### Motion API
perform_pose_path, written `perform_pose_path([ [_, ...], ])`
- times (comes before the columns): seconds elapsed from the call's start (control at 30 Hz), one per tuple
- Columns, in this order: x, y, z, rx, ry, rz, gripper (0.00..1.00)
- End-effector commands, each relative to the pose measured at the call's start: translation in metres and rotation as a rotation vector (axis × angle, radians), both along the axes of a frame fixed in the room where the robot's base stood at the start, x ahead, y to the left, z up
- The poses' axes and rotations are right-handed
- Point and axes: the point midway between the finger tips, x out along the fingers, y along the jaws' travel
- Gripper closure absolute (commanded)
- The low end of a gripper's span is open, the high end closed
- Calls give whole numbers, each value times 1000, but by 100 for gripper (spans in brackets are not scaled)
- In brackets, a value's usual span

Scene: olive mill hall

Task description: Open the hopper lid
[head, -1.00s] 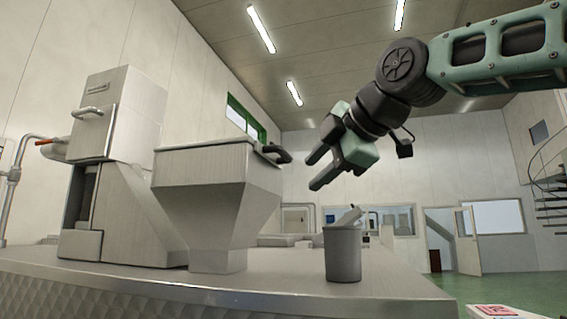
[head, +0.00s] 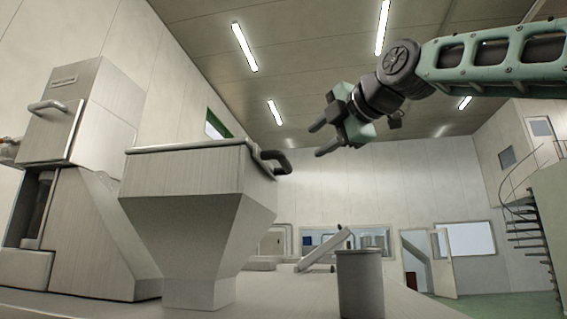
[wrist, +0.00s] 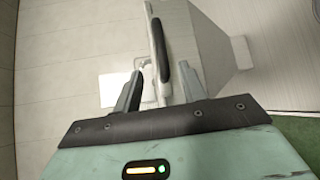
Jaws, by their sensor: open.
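The steel hopper (head: 200,195) stands on the bench left of centre in the head view, with a tapered lower part. Its flat lid (head: 190,146) lies shut along the top rim. A dark curved handle (head: 277,160) sticks out at the lid's right edge. My gripper (head: 317,140) is open and empty, to the right of the handle and slightly above it, apart from it. In the wrist view the black handle (wrist: 161,51) shows beyond and between my open fingers (wrist: 156,88).
A steel machine (head: 75,180) with a bar handle stands left of the hopper. A grey cylindrical container (head: 360,283) with a slanted piece behind it stands on the bench (head: 270,295) to the right. The air around my gripper is clear.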

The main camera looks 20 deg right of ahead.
Motion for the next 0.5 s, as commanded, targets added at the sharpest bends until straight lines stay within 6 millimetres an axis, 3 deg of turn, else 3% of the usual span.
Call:
perform_pose_path([
  [0.5, 103, 27, -13, 0, 3, 0, 59],
])
